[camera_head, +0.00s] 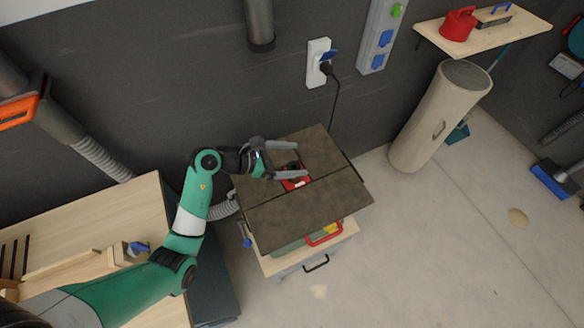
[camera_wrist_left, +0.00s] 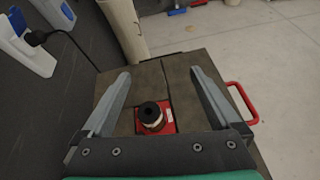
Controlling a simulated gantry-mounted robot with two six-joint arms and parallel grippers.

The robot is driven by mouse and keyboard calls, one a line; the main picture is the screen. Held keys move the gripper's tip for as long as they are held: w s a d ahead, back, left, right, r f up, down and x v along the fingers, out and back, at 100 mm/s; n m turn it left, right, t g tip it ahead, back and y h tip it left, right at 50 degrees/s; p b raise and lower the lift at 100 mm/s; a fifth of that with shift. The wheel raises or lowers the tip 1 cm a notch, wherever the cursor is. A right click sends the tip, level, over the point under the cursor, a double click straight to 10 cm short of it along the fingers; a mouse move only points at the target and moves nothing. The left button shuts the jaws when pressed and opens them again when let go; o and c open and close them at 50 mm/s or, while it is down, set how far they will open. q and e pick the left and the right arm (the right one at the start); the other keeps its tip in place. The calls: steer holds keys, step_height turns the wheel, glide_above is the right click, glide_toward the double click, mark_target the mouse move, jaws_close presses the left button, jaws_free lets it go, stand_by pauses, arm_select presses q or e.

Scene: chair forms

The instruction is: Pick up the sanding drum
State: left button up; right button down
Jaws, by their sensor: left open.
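The sanding drum (camera_wrist_left: 151,115) stands upright on a red plate (camera_wrist_left: 166,125) set in the dark tabletop of a machine. It is a short pale cylinder with a black top. In the head view the drum (camera_head: 293,170) is small and partly hard to make out near the red plate (camera_head: 294,184). My left gripper (camera_head: 301,160) is open over the tabletop, one finger on each side of the drum area. In the left wrist view the gripper's fingers (camera_wrist_left: 160,73) are spread wide, with the drum between them, apart from both. My right gripper is not in view.
The machine's dark tabletop (camera_head: 325,200) has a seam across it and a red handle (camera_head: 324,236) at its front. A wooden bench (camera_head: 90,225) stands left. A beige cylinder (camera_head: 440,115) leans by the wall. The floor at right is mostly clear.

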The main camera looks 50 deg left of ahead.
arm_select(q)
steer(key=n+y+b, duration=0.1)
steer(key=n+b, duration=0.1)
steer(key=b, duration=0.1)
glide_toward(290, 168)
steer(key=x, duration=0.3)
steer(key=shift+s+d+f, duration=0.1)
steer(key=shift+d+f, duration=0.1)
steer(key=shift+d, duration=0.15)
steer(key=shift+f, duration=0.1)
steer(key=shift+a, duration=0.1)
steer(key=shift+w+a, duration=0.1)
steer(key=shift+w, duration=0.3)
steer(key=b+x, duration=0.1)
steer(key=x, duration=0.4)
steer(key=shift+w, duration=0.4)
steer(key=b+x, duration=0.1)
steer(key=x, duration=0.1)
steer(key=b+x, duration=0.1)
steer(key=x, duration=0.2)
steer(key=shift+f, duration=0.35)
steer(key=shift+r, duration=0.1)
jaws_close()
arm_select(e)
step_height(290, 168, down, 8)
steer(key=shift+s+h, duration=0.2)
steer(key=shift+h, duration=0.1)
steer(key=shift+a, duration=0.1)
